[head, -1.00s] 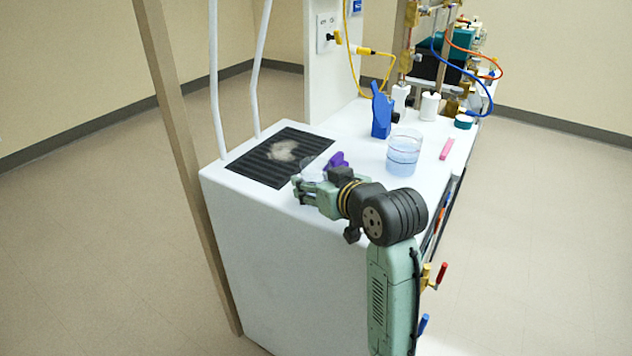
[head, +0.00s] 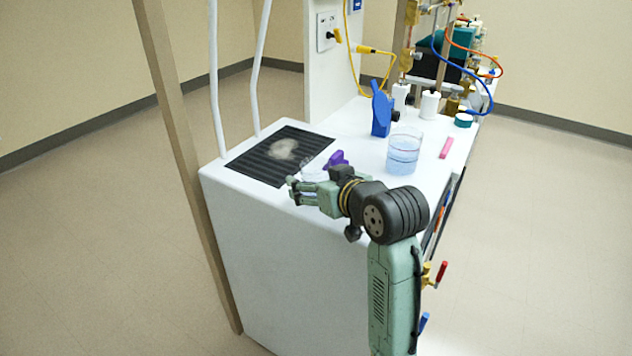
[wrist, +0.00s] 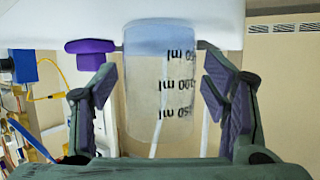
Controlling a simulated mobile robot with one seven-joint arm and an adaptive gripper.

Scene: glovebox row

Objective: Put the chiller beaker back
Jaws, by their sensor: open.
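A clear beaker (wrist: 158,95) with dark volume marks and a bluish band at its base stands between my fingers in the wrist view, which is upside down. It shows faintly in the head view (head: 312,171) near the dark grille. My gripper (head: 291,190) is open at the counter's near left edge, and its two fingers (wrist: 160,92) flank the beaker with visible gaps. Another clear beaker (head: 403,155) with pale blue liquid stands upright farther right on the counter. I cannot tell from looks which is the chiller beaker.
A purple object (head: 336,160) is close beside the near beaker. A dark slotted grille (head: 262,166) with a pale patch lies behind it. A blue object (head: 381,112), a pink bar (head: 446,148) and white bottles (head: 429,106) stand on the white counter (head: 352,130).

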